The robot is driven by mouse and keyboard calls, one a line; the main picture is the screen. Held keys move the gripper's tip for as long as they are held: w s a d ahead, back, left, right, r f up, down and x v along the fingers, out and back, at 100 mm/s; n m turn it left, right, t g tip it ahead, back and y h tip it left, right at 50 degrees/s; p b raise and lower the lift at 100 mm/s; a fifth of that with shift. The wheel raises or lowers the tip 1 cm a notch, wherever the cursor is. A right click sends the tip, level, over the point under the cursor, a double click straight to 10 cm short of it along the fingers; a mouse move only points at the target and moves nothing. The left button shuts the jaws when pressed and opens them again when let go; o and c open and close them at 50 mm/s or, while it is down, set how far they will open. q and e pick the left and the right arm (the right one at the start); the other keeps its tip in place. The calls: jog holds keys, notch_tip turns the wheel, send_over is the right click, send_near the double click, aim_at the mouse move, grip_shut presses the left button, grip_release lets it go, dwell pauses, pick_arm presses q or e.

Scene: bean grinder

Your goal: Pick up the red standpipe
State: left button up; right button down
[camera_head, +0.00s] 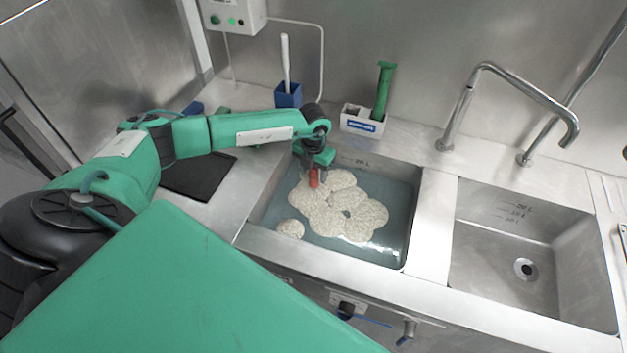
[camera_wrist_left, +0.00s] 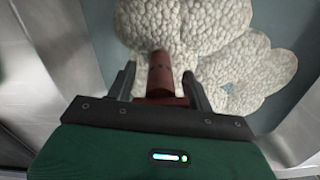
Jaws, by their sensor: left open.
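The red standpipe (camera_head: 314,178) stands in the left sink basin, which holds water and pale foam. In the left wrist view the standpipe (camera_wrist_left: 161,76) is a red cylinder with a wider red part lower in the picture, between my fingers. My left gripper (camera_head: 312,168) is over the back left part of the left basin, right at the standpipe. In the left wrist view my left gripper (camera_wrist_left: 160,84) is open, with one finger on each side of the standpipe. I cannot tell whether either finger touches it. My right gripper is not in view.
The left basin's front rim (camera_head: 320,257) and the empty right basin (camera_head: 500,265) lie in front. A tall faucet (camera_head: 500,72) stands behind. A blue holder (camera_head: 288,96) with a white brush and a white box (camera_head: 362,122) with a green item stand behind the left basin.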

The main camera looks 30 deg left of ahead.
pick_arm(q)
jog(key=shift+f, duration=0.25)
grip_shut()
jog(key=shift+r, duration=0.15)
